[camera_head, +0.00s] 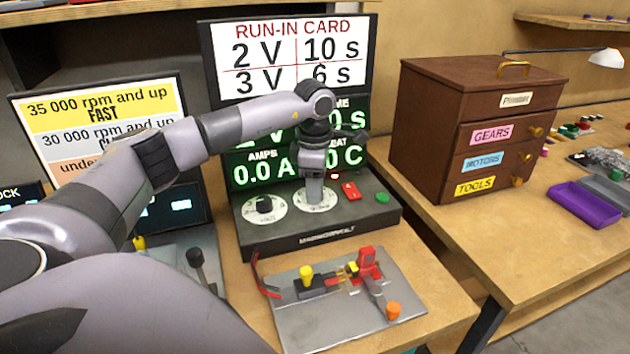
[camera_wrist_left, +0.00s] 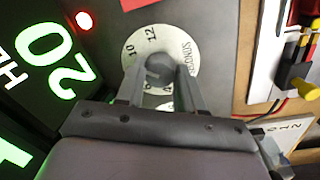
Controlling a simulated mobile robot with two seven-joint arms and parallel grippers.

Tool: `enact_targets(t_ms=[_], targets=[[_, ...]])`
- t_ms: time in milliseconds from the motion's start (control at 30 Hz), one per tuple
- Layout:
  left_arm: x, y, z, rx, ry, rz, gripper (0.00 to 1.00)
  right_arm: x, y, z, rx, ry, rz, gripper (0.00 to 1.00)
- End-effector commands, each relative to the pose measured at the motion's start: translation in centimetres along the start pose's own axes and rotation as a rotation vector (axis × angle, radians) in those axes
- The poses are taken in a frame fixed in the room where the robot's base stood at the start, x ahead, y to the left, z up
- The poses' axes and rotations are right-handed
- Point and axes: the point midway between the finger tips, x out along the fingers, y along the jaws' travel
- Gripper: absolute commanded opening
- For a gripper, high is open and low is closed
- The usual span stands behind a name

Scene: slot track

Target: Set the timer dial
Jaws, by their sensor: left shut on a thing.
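The timer dial (camera_wrist_left: 159,68) is a dark round knob on a white plate with numbers, 10 and 12 among them, and part of the word SECONDS. In the head view its white plate (camera_head: 328,200) shows on the sloped black power supply (camera_head: 330,227). My left gripper (camera_head: 315,186) points down over it and hides the knob. In the left wrist view my left gripper (camera_wrist_left: 160,82) is shut on the knob, one finger each side. Where the knob points is unclear. The run-in card (camera_head: 290,57) reads 2 V, 10 s and 3 V, 6 s. My right gripper is not in view.
A second dial (camera_head: 264,205) sits to the left; a red button (camera_head: 351,191) and green button (camera_head: 382,198) sit to the right. The green display (camera_head: 260,172) is partly hidden by my arm. A metal plate with parts (camera_head: 340,325) lies in front. A drawer cabinet (camera_head: 430,140) stands right.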

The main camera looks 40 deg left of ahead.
Motion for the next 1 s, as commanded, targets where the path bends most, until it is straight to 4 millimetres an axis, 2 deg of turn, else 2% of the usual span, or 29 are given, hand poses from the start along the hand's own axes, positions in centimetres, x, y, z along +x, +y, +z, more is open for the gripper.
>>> enact_targets(t_ms=[300,800,833,867,900,1000], targets=[[-0.14,0.07,0.06,0.115,-0.011,0.004,0.07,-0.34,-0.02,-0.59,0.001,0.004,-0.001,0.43],[-0.12,0.07,0.09,0.133,-0.013,0.004,0.07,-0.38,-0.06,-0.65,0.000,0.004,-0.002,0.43],[-0.12,0.07,0.09,0.133,-0.013,0.004,0.43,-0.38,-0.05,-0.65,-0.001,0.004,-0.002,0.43],[-0.12,0.07,0.09,0.133,-0.013,0.004,0.53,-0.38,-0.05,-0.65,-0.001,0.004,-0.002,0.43],[-0.11,0.06,0.08,0.133,-0.013,0.004,0.62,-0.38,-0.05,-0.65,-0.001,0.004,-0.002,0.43],[-0.08,0.04,0.06,0.133,-0.012,0.003,0.62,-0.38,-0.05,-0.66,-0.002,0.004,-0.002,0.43]])
